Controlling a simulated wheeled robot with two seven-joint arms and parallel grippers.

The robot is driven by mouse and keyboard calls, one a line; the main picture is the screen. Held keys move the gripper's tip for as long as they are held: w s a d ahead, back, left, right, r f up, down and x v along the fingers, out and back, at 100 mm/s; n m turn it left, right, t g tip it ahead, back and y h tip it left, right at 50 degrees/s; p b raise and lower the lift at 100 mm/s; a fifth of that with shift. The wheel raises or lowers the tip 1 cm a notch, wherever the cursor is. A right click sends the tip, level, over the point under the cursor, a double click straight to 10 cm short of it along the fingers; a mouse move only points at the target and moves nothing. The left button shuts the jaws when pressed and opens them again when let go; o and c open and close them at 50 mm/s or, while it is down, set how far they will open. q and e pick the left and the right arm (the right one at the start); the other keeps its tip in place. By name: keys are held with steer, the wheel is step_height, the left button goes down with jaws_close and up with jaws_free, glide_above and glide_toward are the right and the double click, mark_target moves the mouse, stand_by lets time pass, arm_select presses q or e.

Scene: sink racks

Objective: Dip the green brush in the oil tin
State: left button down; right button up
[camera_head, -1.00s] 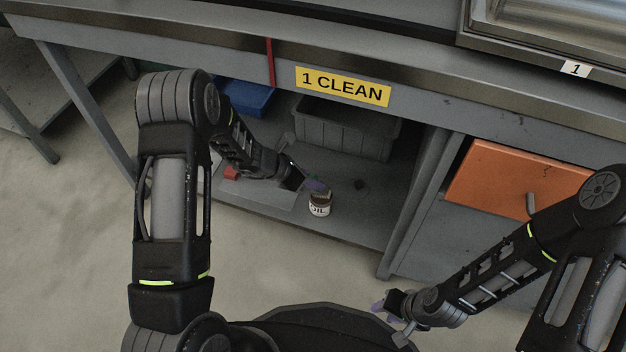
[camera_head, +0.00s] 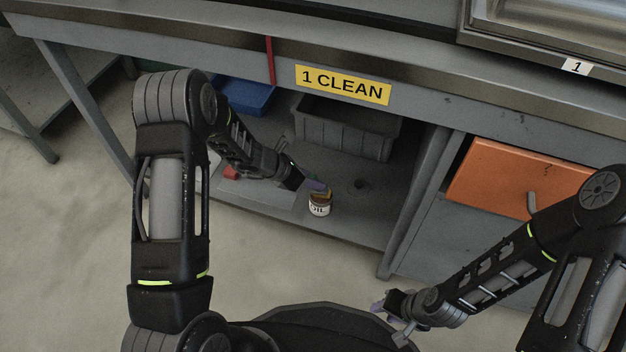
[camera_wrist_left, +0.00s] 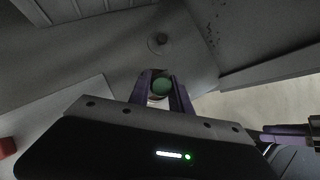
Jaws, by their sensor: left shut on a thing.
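The oil tin (camera_head: 319,209), small with a white label reading OIL, stands upright on the lower shelf. My left gripper (camera_head: 317,186) is just above the tin's mouth. In the left wrist view, a round green end of the green brush (camera_wrist_left: 162,86) shows between the two purple fingers of my left gripper (camera_wrist_left: 163,92), which is shut on it. The brush's lower part is hidden, so I cannot tell whether it is inside the tin. A pale rim shows behind the fingers there. My right gripper (camera_head: 388,318) hangs low in front of the bench; its opening is unclear.
A grey bin (camera_head: 345,128) and a blue bin (camera_head: 245,96) stand at the back of the shelf. A small red thing (camera_head: 231,173) lies left. An orange drawer (camera_head: 515,180) is at the right.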

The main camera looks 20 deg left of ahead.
stand_by(0.6)
arm_select(q)
step_height(320, 180, up, 7)
steer(key=p, duration=0.6)
steer(key=shift+s, duration=0.1)
